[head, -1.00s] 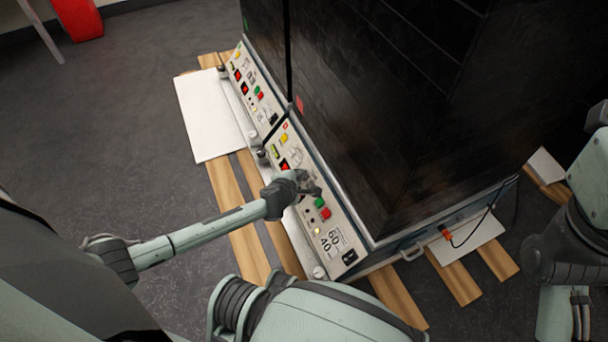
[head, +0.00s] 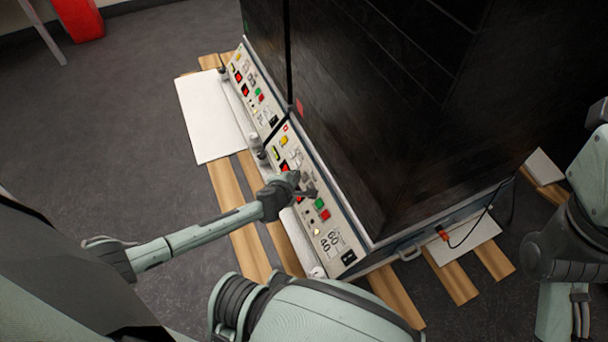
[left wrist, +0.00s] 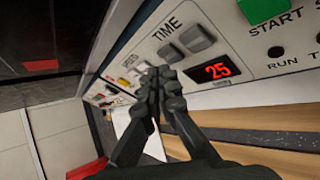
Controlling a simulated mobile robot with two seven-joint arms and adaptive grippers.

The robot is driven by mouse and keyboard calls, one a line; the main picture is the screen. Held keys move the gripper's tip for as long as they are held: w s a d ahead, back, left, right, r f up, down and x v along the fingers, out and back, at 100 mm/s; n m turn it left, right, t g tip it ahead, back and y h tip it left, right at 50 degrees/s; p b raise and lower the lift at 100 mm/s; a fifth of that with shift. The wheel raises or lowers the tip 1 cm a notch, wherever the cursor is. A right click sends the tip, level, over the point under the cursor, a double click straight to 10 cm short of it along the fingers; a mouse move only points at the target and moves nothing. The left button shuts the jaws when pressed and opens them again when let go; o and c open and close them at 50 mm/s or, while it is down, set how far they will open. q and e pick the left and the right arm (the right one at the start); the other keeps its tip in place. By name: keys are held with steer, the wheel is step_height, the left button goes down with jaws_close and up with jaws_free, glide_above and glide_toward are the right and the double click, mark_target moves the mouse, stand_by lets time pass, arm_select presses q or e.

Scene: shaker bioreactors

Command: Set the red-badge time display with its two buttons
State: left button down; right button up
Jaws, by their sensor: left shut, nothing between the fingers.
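The time display (left wrist: 217,71) glows red and reads 25 in the left wrist view. Two grey buttons sit beside it under the word TIME, one at the upper right (left wrist: 195,38) and one at the lower left (left wrist: 170,53). My left gripper (left wrist: 165,78) is shut and empty, its tips close to the lower-left button; I cannot tell if they touch. In the head view the left gripper (head: 308,188) is over the near control panel (head: 342,222), which has a small red badge (head: 285,127) at its top. It hides most of the time section there. My right gripper is not visible.
A green START button (left wrist: 262,8) lies beyond the display. In the head view, a green (head: 320,203) and a red button (head: 325,215) are close to my fingers. A second, similar panel (head: 250,85) stands farther back. Wooden slats (head: 240,220) lie below; grey floor on the left is clear.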

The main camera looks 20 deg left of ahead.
arm_select(q)
steer(key=s+a+r+p, duration=0.1)
steer(key=p, duration=0.1)
steer(key=s+a+r+p, duration=0.1)
steer(key=s+r+p, duration=0.1)
steer(key=p, duration=0.1)
steer(key=shift+a+r, duration=0.15)
steer(key=shift+a, duration=0.1)
steer(key=shift+w, duration=0.1)
stand_by(0.8)
